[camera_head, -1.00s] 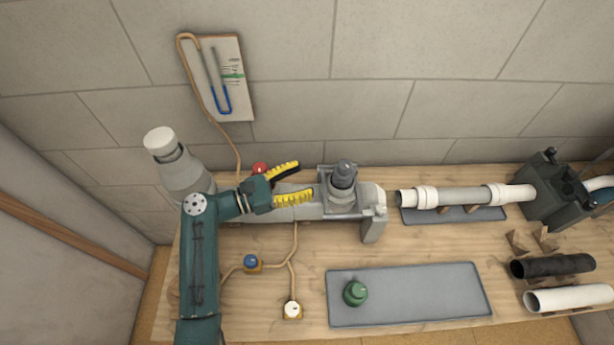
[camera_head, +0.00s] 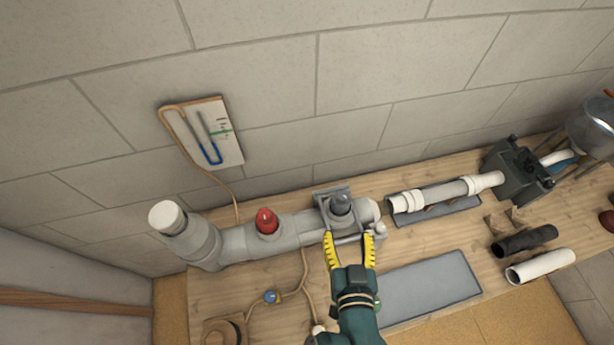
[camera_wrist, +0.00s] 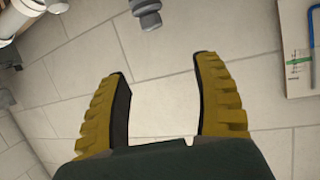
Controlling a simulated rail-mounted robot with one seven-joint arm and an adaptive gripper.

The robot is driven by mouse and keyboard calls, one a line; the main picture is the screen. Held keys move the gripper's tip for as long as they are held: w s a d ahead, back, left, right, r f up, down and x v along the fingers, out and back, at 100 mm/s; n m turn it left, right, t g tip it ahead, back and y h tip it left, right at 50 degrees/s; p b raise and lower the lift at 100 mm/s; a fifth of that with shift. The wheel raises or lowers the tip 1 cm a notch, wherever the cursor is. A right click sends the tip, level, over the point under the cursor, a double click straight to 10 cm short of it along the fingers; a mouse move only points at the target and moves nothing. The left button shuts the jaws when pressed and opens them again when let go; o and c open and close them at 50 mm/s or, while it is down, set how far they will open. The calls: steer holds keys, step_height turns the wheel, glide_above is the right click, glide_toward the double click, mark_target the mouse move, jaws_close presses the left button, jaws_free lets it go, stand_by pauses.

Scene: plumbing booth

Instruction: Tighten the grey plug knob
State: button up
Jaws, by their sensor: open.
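The grey plug knob (camera_head: 341,203) stands upright in a square grey fitting on the right part of the thick grey pipe (camera_head: 290,228). My gripper (camera_head: 348,238) is open and empty. Its yellow fingers point toward the fitting, in front of and just below the knob in the head view, and are not around it. In the wrist view, my gripper (camera_wrist: 163,68) shows its fingers spread with only wall between them. A grey knob-like part (camera_wrist: 148,12), seemingly the plug knob, sits beyond the fingertips at the top edge.
A red knob (camera_head: 266,220) sits on the pipe to the left. A white-capped branch (camera_head: 168,218) rises at the pipe's left end. A white pipe assembly (camera_head: 445,193) lies to the right. A grey mat (camera_head: 430,288) is partly behind my arm. A U-tube gauge board (camera_head: 205,135) hangs on the wall.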

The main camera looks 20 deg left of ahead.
mark_target(343, 200)
steer(key=shift+g, duration=0.3)
steer(key=x, duration=1)
steer(key=d+f+b+x, duration=0.1)
steer(key=x, duration=0.4)
steer(key=shift+w+f, duration=0.2)
steer(key=shift+f, duration=0.05)
steer(key=shift+c, duration=0.3)
steer(key=c, duration=1.1)
